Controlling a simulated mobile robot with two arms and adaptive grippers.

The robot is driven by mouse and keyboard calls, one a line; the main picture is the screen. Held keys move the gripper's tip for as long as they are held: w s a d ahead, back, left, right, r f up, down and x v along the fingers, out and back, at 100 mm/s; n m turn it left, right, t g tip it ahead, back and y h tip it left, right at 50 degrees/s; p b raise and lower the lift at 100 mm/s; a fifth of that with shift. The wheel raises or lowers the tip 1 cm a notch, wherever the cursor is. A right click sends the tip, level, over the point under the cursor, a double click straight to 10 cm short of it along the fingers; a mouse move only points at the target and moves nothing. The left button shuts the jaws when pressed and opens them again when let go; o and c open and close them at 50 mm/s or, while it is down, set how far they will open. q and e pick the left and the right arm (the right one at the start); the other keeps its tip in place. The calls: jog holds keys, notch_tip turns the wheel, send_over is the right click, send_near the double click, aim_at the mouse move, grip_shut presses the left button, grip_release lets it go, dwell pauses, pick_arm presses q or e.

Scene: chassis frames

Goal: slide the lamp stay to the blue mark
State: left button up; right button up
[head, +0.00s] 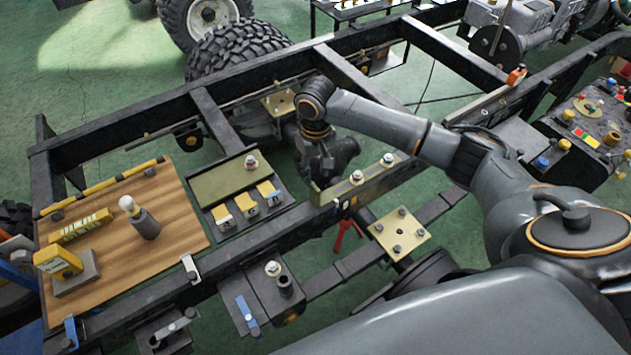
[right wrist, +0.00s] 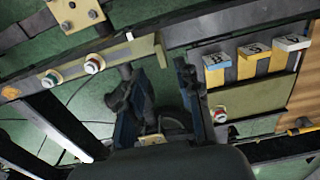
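My right gripper (head: 325,172) is beside the bar's left end. In the right wrist view its two dark fingers (right wrist: 160,95) stand apart with nothing seen held between them. My left gripper is not in view.
A panel with several white-and-yellow tags (head: 248,203) is left of my right gripper. A wooden board (head: 180,215) carries a yellow block and a dark cylinder. A plate with several bolts (head: 398,235) is below the bar. A crossmember (head: 345,70) spans the frame behind my arm.

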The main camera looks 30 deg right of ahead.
jog(key=shift+r, duration=2.4)
